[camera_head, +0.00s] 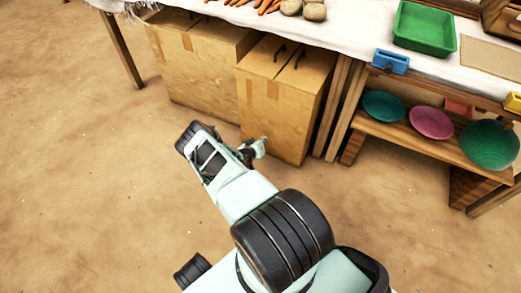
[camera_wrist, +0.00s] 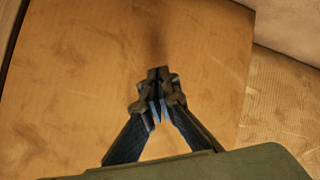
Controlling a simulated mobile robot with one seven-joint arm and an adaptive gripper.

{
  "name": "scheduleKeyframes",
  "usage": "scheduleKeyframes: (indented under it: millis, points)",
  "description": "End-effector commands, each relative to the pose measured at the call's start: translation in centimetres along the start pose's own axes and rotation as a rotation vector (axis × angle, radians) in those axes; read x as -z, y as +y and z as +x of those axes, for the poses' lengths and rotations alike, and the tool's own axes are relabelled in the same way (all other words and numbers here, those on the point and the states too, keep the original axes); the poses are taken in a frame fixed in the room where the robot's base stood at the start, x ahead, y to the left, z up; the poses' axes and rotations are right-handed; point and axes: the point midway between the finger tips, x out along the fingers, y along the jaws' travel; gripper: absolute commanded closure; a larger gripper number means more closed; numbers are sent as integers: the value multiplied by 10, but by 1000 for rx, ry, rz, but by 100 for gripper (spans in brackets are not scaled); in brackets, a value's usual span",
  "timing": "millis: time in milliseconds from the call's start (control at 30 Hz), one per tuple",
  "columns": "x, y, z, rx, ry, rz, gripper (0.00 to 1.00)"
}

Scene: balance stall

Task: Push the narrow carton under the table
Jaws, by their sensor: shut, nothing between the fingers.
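The narrow carton (camera_head: 279,105) is a tall brown cardboard box with dark handles on top. It stands upright on the floor at the table's front, partly under the hanging cloth. The table (camera_head: 340,38) has a white cloth over it. My gripper (camera_head: 262,143) is low in front of the carton's face, with its fingers together and empty. In the wrist view my gripper (camera_wrist: 158,78) points at a flat cardboard face (camera_wrist: 70,75) that fills most of the picture. I cannot tell whether the fingertips touch it.
A wider carton (camera_head: 195,65) stands just left of the narrow one. Wooden table legs (camera_head: 341,105) stand close on its right, then a shelf (camera_head: 400,130) with coloured bowls. A green tray (camera_head: 424,28) and vegetables lie on the table. The sandy floor in front is clear.

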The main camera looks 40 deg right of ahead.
Motion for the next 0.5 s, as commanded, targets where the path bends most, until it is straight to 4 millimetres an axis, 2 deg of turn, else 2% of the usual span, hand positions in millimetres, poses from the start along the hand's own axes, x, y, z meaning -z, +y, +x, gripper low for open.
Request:
scheduleKeyframes:
  millis: [300,500]
  points:
    - [-14,-9,-29,2,-1,-2,100]
    - [-20,-12,-39,0,0,0,100]
